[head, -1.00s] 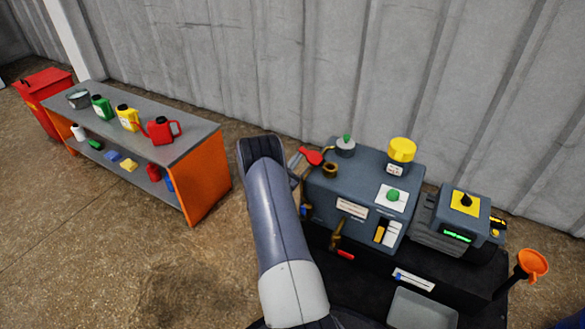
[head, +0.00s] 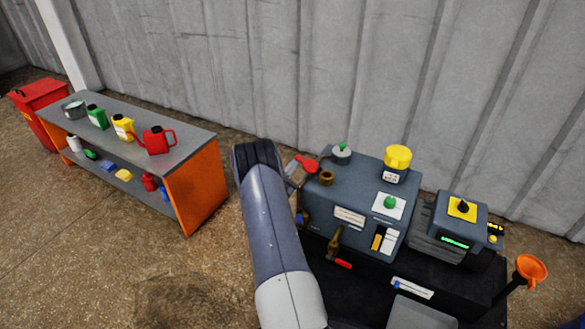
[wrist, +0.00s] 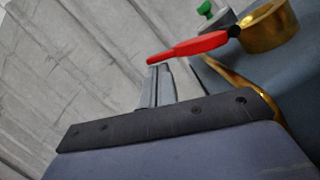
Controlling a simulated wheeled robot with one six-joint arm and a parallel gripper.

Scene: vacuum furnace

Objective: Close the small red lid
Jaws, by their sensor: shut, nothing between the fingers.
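The small red lid (head: 307,163) stands open, off to the left of a brass filler neck (head: 326,178) on the grey-blue machine. In the wrist view the red lid (wrist: 190,46) is seen edge-on, joined by a dark hinge to the brass neck (wrist: 270,28). The neck's mouth is uncovered. My gripper (head: 293,170) is just left of the red lid, partly hidden behind my arm in the head view. In the wrist view my gripper's fingers (wrist: 160,68) are together and empty, their tips close below the lid's outer end. I cannot tell whether they touch it.
A grey cap with a green knob (head: 342,154) stands behind the neck. A yellow-capped container (head: 396,164) and a green button (head: 390,202) are on the machine top. A brass tap (head: 335,243) is on its front. A workbench (head: 185,150) with cans is left; a corrugated wall is behind.

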